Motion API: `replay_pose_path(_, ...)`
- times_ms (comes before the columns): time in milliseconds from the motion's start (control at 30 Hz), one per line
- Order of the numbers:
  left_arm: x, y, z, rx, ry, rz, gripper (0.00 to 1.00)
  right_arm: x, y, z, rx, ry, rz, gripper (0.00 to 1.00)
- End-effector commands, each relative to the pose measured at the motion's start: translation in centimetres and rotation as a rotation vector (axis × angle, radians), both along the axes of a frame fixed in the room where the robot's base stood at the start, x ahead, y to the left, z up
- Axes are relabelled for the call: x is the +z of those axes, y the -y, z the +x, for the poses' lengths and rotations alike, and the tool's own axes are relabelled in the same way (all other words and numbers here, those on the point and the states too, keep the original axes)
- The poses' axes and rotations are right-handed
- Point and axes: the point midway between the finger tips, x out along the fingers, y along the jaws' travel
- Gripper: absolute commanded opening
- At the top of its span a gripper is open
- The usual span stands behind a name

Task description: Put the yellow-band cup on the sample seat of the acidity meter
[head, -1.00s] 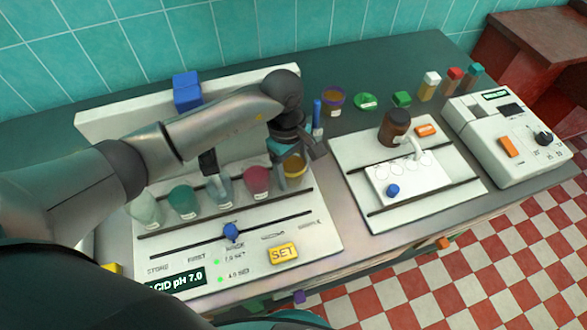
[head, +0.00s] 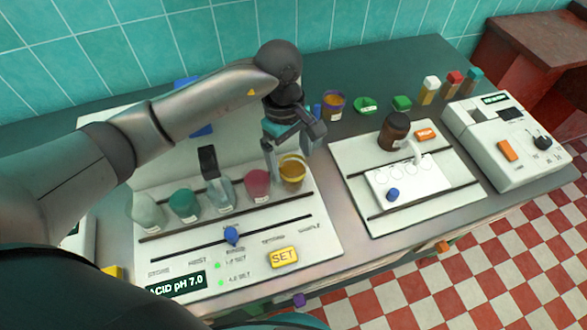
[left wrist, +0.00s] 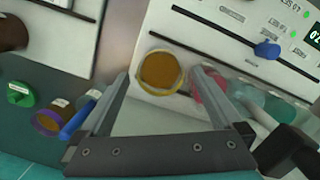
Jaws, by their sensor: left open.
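The yellow-band cup (head: 292,175), holding amber liquid, stands upright on the acidity meter (head: 325,215), at the right end of its row of cups, beside the pink cup (head: 257,184). It also shows in the left wrist view (left wrist: 160,70). My left gripper (head: 288,150) is open and empty, just above and behind the cup. In the left wrist view its fingertips (left wrist: 161,80) lie on either side of the cup, seemingly clear of it. The seat under the cup is hidden. My right gripper is not in view.
A black probe (head: 208,160) stands in a clear cup in the row. A purple-band cup (head: 333,104), a blue upright item (head: 316,110) and a green lid (head: 365,104) are behind. A brown bottle (head: 394,132) stands on a white board to the right.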

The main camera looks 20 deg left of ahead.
Motion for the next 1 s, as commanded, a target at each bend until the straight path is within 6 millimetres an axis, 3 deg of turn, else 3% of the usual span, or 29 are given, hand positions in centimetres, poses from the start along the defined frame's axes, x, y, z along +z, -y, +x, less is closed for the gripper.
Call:
replay_pose_path(200,4.3,-0.5,0.3,0.000,0.003,0.001,1.00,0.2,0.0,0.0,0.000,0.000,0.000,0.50)
replay_pose_path(367,5.9,-0.6,0.4,0.001,0.000,0.001,1.00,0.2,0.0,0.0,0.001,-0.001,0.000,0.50)
replay_pose_path(1000,6.3,-0.7,0.3,0.001,-0.002,0.000,1.00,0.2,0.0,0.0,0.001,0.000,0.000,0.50)
